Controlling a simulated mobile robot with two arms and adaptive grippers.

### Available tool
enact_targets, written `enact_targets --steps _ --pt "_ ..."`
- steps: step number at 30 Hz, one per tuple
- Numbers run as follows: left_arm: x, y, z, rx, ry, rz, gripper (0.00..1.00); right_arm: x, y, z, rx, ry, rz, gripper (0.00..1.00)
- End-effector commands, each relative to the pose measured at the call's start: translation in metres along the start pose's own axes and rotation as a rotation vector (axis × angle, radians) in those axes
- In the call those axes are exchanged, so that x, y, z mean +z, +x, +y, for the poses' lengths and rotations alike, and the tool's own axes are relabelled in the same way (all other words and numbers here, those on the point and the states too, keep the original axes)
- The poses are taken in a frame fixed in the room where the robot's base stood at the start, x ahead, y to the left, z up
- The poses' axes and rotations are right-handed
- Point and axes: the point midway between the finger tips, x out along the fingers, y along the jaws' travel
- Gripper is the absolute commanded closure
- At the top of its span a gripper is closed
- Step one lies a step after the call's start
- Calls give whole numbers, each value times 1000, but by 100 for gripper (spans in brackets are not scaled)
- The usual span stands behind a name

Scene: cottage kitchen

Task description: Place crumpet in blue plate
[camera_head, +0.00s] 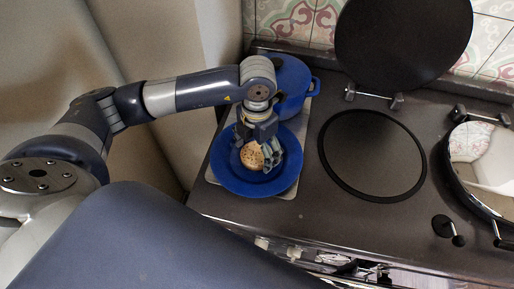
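A round, light-brown crumpet with a holed surface (251,157) shows at the middle of the blue plate (229,176). My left gripper (259,149) comes down over the plate from above. One grey finger lies along the crumpet's right side, and the gripper's body hides the crumpet's far edge. I cannot tell whether the fingers grip the crumpet or whether it rests on the plate. My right gripper is not in view.
A blue lidded pot (293,80) stands right behind the plate. To the right is a dark round hotplate (372,156) with its black lid (404,40) raised. A shiny round lid (484,160) is at the far right. The stove's front edge lies below the plate.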

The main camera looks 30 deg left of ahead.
Motion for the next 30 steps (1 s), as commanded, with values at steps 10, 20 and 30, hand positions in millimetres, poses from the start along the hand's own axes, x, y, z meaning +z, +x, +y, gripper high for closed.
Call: enact_targets --steps 10,20,30 --pt "0 -1 0 0 0 0 12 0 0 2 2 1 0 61" --pt "2 -34 0 1 1 -8 12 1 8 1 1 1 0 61" --pt "1 -106 1 2 0 -5 12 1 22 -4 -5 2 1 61"
